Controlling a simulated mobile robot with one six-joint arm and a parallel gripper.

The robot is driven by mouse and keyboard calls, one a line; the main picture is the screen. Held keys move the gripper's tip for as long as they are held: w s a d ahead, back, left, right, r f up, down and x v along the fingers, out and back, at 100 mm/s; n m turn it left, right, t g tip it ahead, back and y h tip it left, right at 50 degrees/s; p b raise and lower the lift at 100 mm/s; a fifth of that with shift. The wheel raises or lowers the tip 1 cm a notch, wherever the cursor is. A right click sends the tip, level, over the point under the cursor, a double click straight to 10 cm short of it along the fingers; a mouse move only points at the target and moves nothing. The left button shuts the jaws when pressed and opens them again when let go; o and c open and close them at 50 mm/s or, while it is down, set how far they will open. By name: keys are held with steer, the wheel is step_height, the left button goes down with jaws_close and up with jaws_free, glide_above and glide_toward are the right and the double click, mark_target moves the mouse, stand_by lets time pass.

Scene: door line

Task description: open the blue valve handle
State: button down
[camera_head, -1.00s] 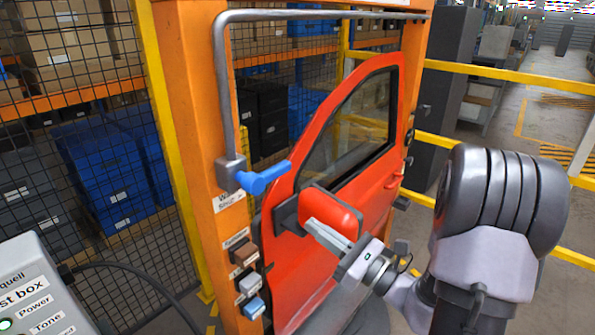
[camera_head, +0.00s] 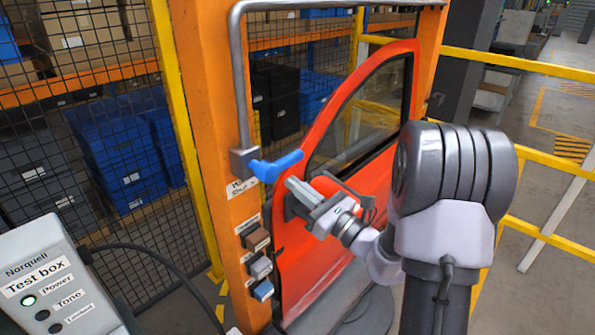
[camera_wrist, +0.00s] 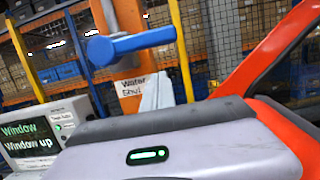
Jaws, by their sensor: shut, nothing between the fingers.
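The blue valve handle (camera_head: 276,167) sits on a grey valve body (camera_head: 242,161) at the lower end of a grey pipe on the orange post. The lever points to the right, crosswise to the upright pipe. In the wrist view the handle (camera_wrist: 135,43) is above my fingertips (camera_wrist: 157,90), with a visible gap. Whether they touch anything in the head view is hard to tell.
Brown, grey and blue switches (camera_head: 259,266) sit on the orange post (camera_head: 200,110) below the valve. A test box (camera_head: 50,275) with a cable stands at lower left. Yellow rails are at right.

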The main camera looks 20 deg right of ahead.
mark_target(300, 155)
step_height(300, 155, up, 3)
steer(key=shift+s+r, duration=0.1)
